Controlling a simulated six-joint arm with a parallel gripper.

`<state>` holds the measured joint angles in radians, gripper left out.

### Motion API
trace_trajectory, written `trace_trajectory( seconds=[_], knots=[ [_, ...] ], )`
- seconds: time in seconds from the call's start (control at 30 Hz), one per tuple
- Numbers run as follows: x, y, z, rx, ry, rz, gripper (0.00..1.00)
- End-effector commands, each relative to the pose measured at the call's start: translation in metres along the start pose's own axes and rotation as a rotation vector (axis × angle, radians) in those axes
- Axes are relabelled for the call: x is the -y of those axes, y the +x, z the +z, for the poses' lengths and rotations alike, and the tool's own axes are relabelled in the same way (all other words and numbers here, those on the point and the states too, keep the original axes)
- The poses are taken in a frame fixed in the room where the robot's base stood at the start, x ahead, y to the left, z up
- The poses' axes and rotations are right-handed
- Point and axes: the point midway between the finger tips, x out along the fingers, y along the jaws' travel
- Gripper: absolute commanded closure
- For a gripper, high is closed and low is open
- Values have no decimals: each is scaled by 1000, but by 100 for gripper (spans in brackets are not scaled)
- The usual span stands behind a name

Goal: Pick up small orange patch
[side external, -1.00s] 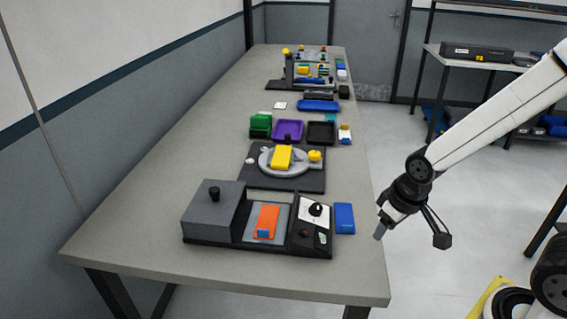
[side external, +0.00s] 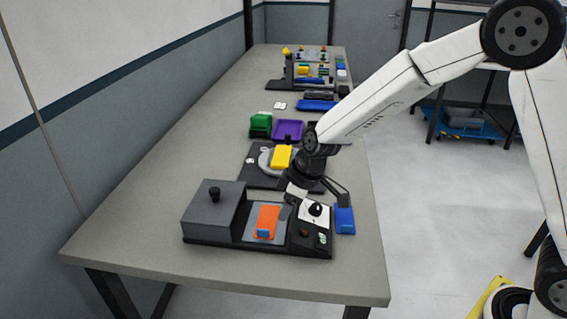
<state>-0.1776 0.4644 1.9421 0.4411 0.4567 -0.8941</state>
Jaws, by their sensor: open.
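The orange patch (side external: 267,218) lies on the grey plate of the black device (side external: 190,240) near the front of the table. A small blue piece (side external: 263,233) sits at the patch's near end. My gripper (side external: 312,201) is open above the right part of the device, close to the black knob (side external: 315,209) on its white panel. It is to the right of the orange patch and apart from it. My arm hides part of the round fixture behind the device.
Behind are a yellow block (side external: 281,157), a purple tray (side external: 288,130) and a green container (side external: 261,123). The table front (side external: 200,273) is clear.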

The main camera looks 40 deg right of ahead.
Motion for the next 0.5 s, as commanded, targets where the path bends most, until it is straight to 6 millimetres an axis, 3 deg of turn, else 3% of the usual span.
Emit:
trace_trajectory(
  seconds=[0.17, 0.5],
  knots=[
    [2, 10, -19, -22, -70, -19, 50],
    [3, 17, -21, -24, -80, -22, 50]
  ],
)
